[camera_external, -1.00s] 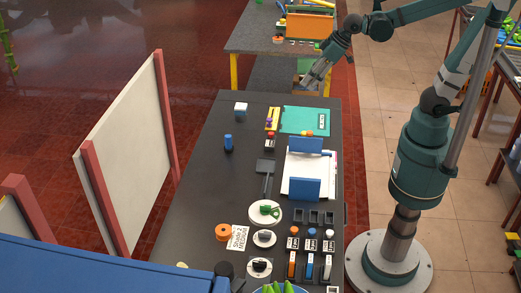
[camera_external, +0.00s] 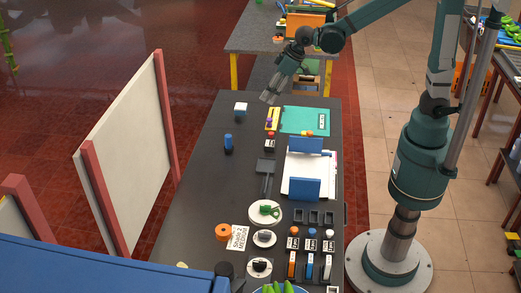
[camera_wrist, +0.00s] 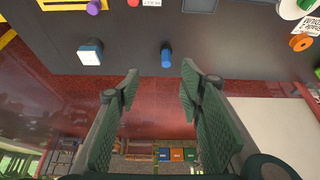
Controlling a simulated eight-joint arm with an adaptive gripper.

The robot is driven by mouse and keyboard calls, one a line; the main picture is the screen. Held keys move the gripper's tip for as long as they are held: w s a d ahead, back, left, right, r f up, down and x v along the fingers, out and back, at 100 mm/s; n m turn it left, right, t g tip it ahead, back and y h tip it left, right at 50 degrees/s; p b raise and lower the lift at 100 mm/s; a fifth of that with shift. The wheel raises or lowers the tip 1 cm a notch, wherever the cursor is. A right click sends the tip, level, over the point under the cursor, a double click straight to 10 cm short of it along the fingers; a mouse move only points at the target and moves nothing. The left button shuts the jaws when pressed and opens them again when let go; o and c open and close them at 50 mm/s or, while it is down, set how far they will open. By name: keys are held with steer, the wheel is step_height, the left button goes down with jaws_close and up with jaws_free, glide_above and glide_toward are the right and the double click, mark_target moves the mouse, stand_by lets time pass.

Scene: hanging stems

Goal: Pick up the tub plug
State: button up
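No object is clearly recognisable as the tub plug, and I cannot tell which small item it is. A blue upright cylinder-like piece (camera_external: 228,143) stands on the left of the dark table; it also shows in the wrist view (camera_wrist: 166,56). A white block with a blue face (camera_external: 240,110) stands behind it, and is left of the blue piece in the wrist view (camera_wrist: 90,53). My gripper (camera_external: 268,98) is above the table's far end, to the right of the white block. In the wrist view my gripper (camera_wrist: 160,78) has its fingers wide apart with nothing between them.
The dark table (camera_external: 190,200) has bare room along its left side. A whiteboard (camera_external: 128,150) stands to the left. A white tray with blue uprights (camera_external: 310,165) and a teal mat (camera_external: 303,120) are on the right. Several discs and small items crowd the near end.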

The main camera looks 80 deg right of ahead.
steer(key=w+a+f, duration=0.1)
steer(key=w+f, duration=0.6)
steer(key=w, duration=0.1)
glide_toward(229, 139)
step_height(229, 139, down, 2)
steer(key=w+d, duration=0.1)
steer(key=shift+w+d+f+g+b, duration=0.15)
steer(key=shift+w+f+g+b, duration=0.15)
steer(key=shift+w+f+g, duration=0.2)
steer(key=shift+f, duration=0.1)
steer(key=shift+x, duration=1.25)
steer(key=shift+x, duration=2.6)
steer(key=shift+d, duration=0.1)
